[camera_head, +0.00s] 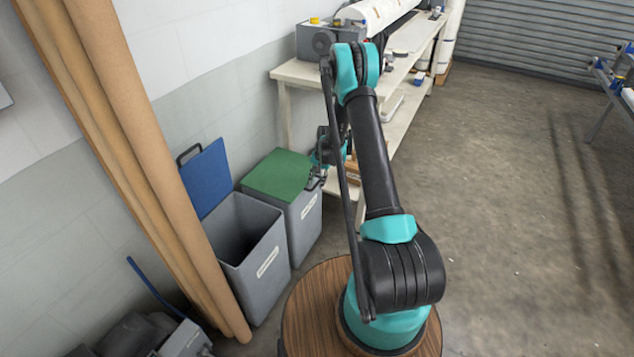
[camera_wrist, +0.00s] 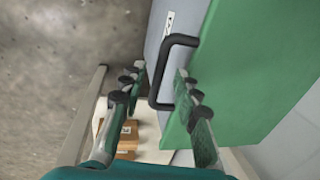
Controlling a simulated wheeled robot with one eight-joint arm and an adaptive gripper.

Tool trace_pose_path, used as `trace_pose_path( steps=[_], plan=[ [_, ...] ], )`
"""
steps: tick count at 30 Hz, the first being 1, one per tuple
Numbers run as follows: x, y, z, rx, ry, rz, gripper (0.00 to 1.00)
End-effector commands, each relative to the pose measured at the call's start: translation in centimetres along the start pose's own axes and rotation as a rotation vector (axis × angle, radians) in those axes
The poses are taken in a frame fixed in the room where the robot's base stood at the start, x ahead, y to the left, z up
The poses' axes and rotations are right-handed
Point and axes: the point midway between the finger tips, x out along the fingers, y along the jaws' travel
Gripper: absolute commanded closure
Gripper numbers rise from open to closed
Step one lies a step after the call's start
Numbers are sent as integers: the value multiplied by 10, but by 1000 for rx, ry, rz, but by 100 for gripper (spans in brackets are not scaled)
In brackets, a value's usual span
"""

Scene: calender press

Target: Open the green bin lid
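The green lid (camera_head: 279,174) lies flat and shut on a grey bin (camera_head: 304,214) by the wall. In the wrist view the green lid (camera_wrist: 243,75) fills the right side, with a black bar handle (camera_wrist: 154,82) on its edge. My gripper (camera_wrist: 160,72) is open, its two fingers on either side of the handle. I cannot tell whether a finger touches the handle or the lid. In the head view my gripper (camera_head: 318,178) is small and partly hidden at the right edge of the lid.
A second grey bin (camera_head: 262,265) stands beside it with its blue lid (camera_head: 207,178) raised towards the wall. Brown rolls (camera_head: 135,150) lean at the left. A white workbench (camera_head: 300,72) stands behind the bins, with cardboard boxes (camera_wrist: 128,139) near it.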

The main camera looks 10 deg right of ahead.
Motion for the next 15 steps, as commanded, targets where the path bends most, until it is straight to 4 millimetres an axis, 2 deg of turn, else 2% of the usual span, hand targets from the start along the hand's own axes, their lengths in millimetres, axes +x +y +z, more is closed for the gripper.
trace_pose_path(
  steps=[10, 11, 15],
  plan=[
    [5, 0, 0, 0, 0, 0, 68],
    [5, 0, 0, 0, 0, 0, 70],
    [5, 0, 0, 0, 0, 0, 87]
  ],
)
